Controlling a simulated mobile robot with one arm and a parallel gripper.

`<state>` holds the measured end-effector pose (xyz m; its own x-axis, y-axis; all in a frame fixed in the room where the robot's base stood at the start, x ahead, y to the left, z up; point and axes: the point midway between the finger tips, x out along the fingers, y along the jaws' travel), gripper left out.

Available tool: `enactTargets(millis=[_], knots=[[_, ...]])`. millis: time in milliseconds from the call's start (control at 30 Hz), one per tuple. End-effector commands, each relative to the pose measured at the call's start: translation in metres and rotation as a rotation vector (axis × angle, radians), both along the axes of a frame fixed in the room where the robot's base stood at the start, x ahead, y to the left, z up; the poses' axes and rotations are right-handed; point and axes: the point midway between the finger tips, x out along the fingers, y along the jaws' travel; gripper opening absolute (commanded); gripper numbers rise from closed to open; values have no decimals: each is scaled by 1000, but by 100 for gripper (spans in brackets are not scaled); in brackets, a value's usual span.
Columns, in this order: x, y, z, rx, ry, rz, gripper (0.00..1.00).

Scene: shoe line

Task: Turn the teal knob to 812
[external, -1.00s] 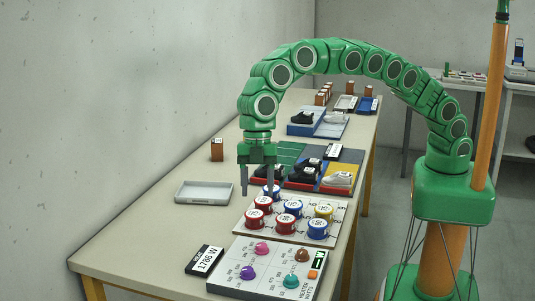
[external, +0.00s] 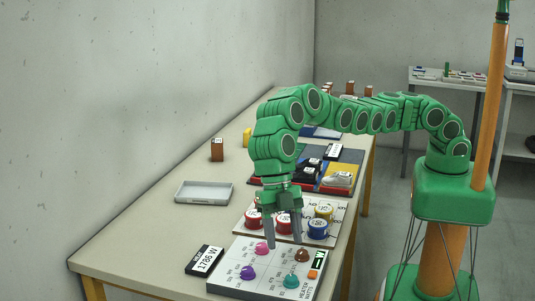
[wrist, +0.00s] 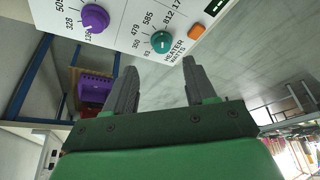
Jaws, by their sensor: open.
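The teal knob (external: 291,282) sits at the front right of the white heater panel (external: 262,276). In the wrist view the teal knob (wrist: 160,42) has printed numbers around it, among them 479, 585 and 812, above the words HEATER WATTS. Its pointer setting is too small to read. My gripper (external: 283,245) is open and empty, its fingers pointing down over the back part of the panel. In the wrist view my gripper (wrist: 162,80) shows its two fingers apart, with the teal knob beyond the gap between them. It is not touching the knob.
The panel also has a purple knob (external: 247,272), a pink knob (external: 262,248), a brown knob (external: 302,255) and an orange button (external: 313,274). A sign reading 1786 W (external: 204,260) lies left of it. Red, blue and yellow round pieces stand on a board behind.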

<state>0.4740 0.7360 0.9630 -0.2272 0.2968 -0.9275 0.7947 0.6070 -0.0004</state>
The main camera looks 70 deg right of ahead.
Motion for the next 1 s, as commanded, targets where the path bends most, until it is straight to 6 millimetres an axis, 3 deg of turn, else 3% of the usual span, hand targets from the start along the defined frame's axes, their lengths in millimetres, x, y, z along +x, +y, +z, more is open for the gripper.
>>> enactTargets(millis=[267, 800, 1000], knots=[[-5, 3, -5, 9, 7, 11, 55], [-21, 22, -65, 6, 7, 11, 55], [-22, 25, -72, 8, 6, 9, 55]])
